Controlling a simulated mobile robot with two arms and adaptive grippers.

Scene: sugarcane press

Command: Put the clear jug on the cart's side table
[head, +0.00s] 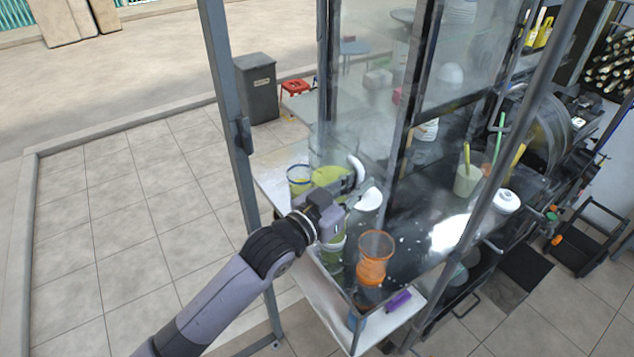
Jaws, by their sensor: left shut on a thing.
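My left gripper (340,207) reaches in from the lower left over the cart's left end and is shut on the clear jug (327,177). The jug looks see-through with yellow-green liquid low in it; the gripper and the cart's glass make its outline hard to read. I cannot tell whether its base touches a surface. A pale side table (272,178) projects from the cart's left end, partly behind the jug and arm. My right gripper is not in view.
A blue-rimmed container (299,178) stands beside the jug. An orange jug (374,260) and a green-tinted container (333,247) stand near the cart's front corner, with a purple object (398,300) nearby. A metal post (235,150) rises left of the gripper.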

